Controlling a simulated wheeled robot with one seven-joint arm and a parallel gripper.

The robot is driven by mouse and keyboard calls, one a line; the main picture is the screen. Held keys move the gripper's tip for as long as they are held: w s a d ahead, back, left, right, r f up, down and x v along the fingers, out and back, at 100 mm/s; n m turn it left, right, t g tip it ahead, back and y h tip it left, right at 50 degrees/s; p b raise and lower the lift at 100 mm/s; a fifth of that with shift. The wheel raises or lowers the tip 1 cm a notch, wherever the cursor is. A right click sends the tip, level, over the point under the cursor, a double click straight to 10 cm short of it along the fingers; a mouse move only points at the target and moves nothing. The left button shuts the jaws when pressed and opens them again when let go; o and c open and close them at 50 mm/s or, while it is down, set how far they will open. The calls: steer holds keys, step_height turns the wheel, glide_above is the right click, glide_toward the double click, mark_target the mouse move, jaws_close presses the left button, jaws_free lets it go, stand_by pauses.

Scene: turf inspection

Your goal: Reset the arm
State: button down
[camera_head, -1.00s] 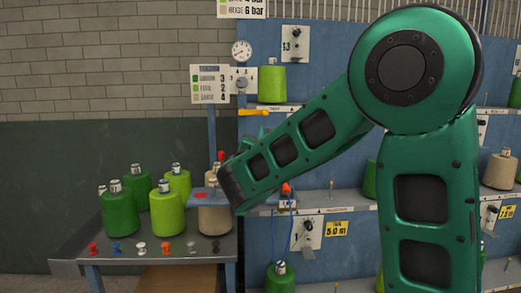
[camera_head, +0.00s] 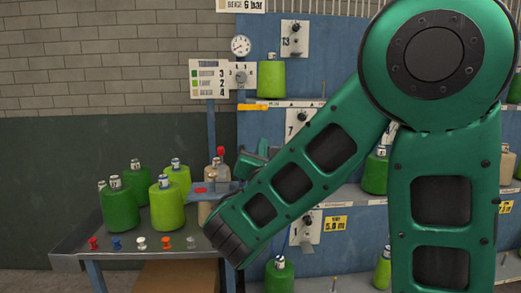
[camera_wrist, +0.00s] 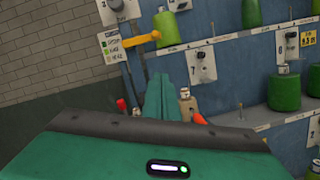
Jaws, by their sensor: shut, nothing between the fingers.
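My green arm (camera_head: 300,180) fills the right half of the head view, bent at a large round joint, its forearm sloping down left in front of the bench's right end. My gripper shows in the wrist view as a narrow green shape (camera_wrist: 162,94) with its fingers together and nothing held. In the head view it is mostly hidden behind the forearm; a small green part shows at its upper edge.
A bench (camera_head: 75,250) on the left holds green spools (camera_head: 120,208), lime spools (camera_head: 167,207) and a row of coloured pegs. A blue rack (camera_head: 265,27) with spools, dials and a yellow lever (camera_head: 252,106) stands behind. Open wall lies at far left.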

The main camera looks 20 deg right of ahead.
steer(key=shift+d, duration=0.1)
steer(key=s+d+f+m+g+h, duration=0.1)
steer(key=s+d+f+m+g, duration=0.6)
steer(key=d+m, duration=0.3)
steer(key=s+d+f+m+g+h, duration=0.1)
steer(key=s+d+f+m+g, duration=0.55)
steer(key=d+f+m, duration=0.35)
steer(key=s+f+m+g+y, duration=0.3)
steer(key=s+f+m+y, duration=0.3)
steer(key=s, duration=0.6)
steer(key=s+a+f+m+g+y, duration=0.1)
steer(key=s+a+m+g+y, duration=0.1)
steer(key=s+a+m+y, duration=0.2)
steer(key=s+a+m, duration=0.3)
steer(key=s+a, duration=0.1)
steer(key=s, duration=0.2)
steer(key=shift+a+f, duration=0.2)
steer(key=shift+a, duration=0.2)
steer(key=shift+g, duration=0.25)
